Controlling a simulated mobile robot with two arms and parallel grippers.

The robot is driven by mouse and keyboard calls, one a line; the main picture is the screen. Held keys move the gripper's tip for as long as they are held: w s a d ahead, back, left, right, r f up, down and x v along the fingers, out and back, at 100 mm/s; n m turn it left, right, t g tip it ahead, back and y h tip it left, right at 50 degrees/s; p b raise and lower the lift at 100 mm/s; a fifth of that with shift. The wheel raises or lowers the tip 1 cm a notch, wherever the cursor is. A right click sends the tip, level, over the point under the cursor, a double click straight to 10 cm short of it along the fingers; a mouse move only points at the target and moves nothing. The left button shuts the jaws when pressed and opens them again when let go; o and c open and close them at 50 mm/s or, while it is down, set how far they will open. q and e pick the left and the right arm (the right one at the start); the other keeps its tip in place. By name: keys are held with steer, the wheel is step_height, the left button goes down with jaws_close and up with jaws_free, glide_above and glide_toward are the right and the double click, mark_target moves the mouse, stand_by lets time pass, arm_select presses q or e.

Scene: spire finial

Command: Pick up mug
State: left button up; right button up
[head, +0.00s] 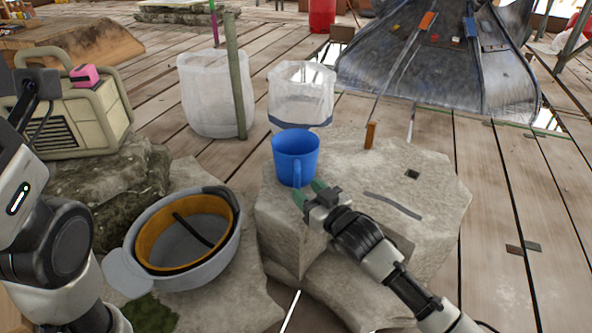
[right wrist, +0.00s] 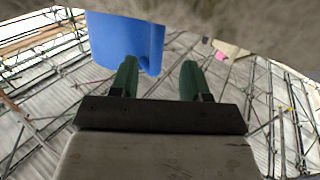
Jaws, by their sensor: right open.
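A blue mug (head: 294,157) stands upright on a pale stone block (head: 420,185) in the head view, with its handle toward my right gripper. My right gripper (head: 309,193) is open, with green fingertips close to the handle at the mug's lower front. In the right wrist view the mug (right wrist: 125,42) shows at the upper left, beyond the green fingers of the right gripper (right wrist: 160,75). No part of the mug is clearly gripped.
A grey basin with an orange inner bowl (head: 231,225) sits left of the block. Two translucent bins (head: 215,95) (head: 300,95) stand behind. A beige radio-like box (head: 85,115) rests on rocks at left.

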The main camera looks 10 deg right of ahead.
mark_target(299, 181)
steer(key=b+x, duration=0.2)
steer(key=x, duration=0.1)
steer(key=shift+w+d+b, duration=0.1)
steer(key=shift+w+b, duration=0.2)
steer(key=shift+w+r, duration=0.15)
steer(key=shift+w, duration=0.1)
jaws_close()
